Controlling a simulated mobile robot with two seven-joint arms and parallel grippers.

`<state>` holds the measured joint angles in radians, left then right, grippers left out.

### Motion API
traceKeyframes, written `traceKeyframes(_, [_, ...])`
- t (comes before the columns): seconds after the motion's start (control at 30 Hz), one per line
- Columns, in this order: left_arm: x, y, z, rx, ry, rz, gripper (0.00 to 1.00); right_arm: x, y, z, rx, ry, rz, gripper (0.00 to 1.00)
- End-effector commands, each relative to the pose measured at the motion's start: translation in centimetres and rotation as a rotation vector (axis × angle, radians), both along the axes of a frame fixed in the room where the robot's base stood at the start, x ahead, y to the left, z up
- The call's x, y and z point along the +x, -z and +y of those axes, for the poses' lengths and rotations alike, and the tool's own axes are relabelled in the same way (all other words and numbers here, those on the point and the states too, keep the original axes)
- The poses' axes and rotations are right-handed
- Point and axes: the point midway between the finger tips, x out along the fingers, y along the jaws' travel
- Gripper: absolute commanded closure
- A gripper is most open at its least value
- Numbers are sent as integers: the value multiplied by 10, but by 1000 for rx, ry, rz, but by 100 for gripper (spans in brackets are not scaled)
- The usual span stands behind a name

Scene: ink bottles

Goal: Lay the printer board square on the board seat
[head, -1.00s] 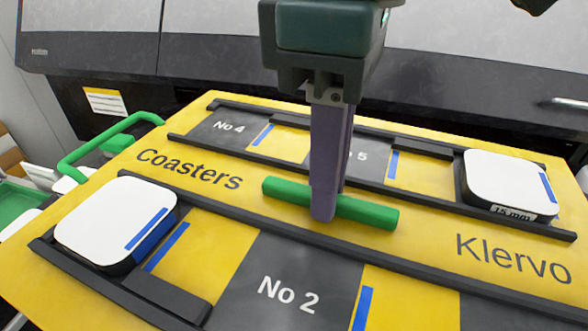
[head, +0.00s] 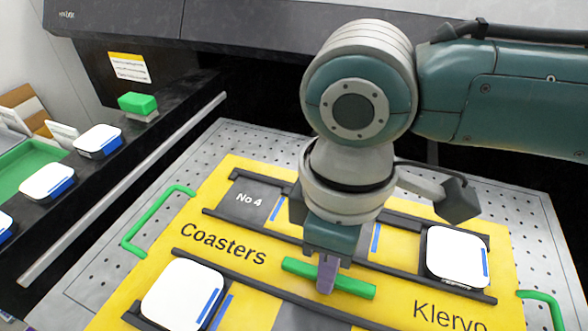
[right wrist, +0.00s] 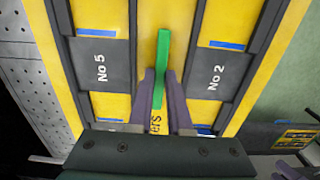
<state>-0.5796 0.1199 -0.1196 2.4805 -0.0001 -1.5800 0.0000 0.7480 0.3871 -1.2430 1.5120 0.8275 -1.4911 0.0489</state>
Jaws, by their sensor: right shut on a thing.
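The yellow printer board (head: 205,228) carries dark slots, white lettering and a green bar (head: 365,287) across its middle. My right gripper (head: 326,285) is shut on this bar. The wrist view shows both fingers (right wrist: 161,100) around the bar (right wrist: 163,60), with the board (right wrist: 150,20) below. The board is over a grey perforated plate (head: 250,140), apparently the board seat. Its far edge runs roughly parallel to the plate's far edge. I cannot tell whether it touches the plate; its near edge is out of frame. My left gripper is not in view.
White-topped coasters sit on the board at left (head: 182,292) and right (head: 457,255). Green loops stand at its left (head: 128,236) and right (head: 556,310) sides. A dark ledge at left holds more white-topped blocks (head: 47,182) and a green block (head: 137,103).

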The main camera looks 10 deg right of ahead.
Motion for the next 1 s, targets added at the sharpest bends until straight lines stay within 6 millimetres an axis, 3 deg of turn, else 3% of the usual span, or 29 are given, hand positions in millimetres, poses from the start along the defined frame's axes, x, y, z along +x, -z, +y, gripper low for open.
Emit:
traceKeyframes(0.27, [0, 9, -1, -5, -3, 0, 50, 0, 34, 0, 0, 0, -1, 100])
traceKeyframes(0.73, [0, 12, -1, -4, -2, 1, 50, 0, 41, 0, 0, 1, 0, 100])
traceKeyframes(0.77, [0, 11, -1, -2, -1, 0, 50, 0, 41, -1, -2, 1, 1, 81])
traceKeyframes(1.0, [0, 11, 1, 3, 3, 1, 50, 0, 41, 0, -1, 1, 1, 54])
